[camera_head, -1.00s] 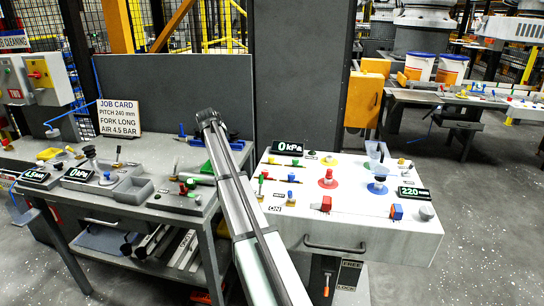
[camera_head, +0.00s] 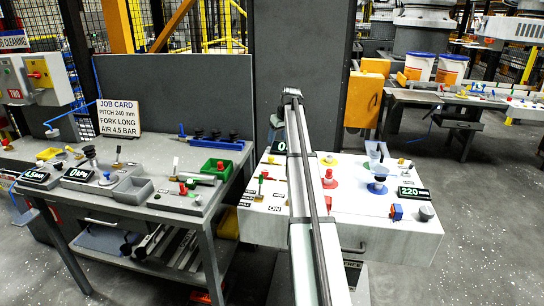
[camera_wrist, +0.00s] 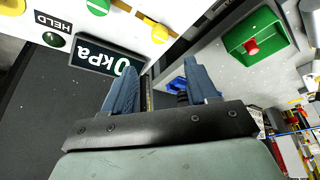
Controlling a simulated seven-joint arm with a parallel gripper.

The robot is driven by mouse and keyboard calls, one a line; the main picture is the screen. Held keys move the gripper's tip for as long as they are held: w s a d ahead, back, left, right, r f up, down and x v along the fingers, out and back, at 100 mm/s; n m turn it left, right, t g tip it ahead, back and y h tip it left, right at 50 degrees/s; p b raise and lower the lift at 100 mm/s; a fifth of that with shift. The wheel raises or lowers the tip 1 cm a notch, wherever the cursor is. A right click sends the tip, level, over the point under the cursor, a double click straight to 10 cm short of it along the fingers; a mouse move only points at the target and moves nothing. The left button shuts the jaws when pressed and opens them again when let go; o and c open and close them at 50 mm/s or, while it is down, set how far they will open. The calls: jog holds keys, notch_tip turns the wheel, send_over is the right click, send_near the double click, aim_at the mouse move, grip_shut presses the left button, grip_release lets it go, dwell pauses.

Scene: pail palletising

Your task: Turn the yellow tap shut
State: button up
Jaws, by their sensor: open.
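The yellow tap (camera_head: 271,160) is a small yellow fitting at the left rear of the white console (camera_head: 250,225). In the wrist view a yellow fitting (camera_wrist: 155,29), which looks like this tap, shows at the top by the console edge, beyond the fingertips. I cannot tell the tap's handle position clearly. My gripper (camera_wrist: 163,65) is open, with its two blue-grey fingers apart and nothing between them. It hangs near the console's rear left edge beside the 0 kPa display (camera_wrist: 105,58). In the head view my arm mostly hides the gripper and the middle of the console.
Other small fittings stand close by, including a green one (camera_wrist: 97,6). A green bin (camera_head: 214,169) with a red part sits on the grey bench at left. A dark upright panel (camera_head: 300,60) stands behind the console. A gap separates bench and console.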

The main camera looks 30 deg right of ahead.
aim_at(271, 157)
jog(key=x, duration=1.2)
jog(key=shift+w+f, duration=0.15)
jog(key=shift+f, duration=0.05)
jog(key=shift+c, duration=0.4)
jog(key=c, duration=1)
jog(key=shift+o, duration=0.2)
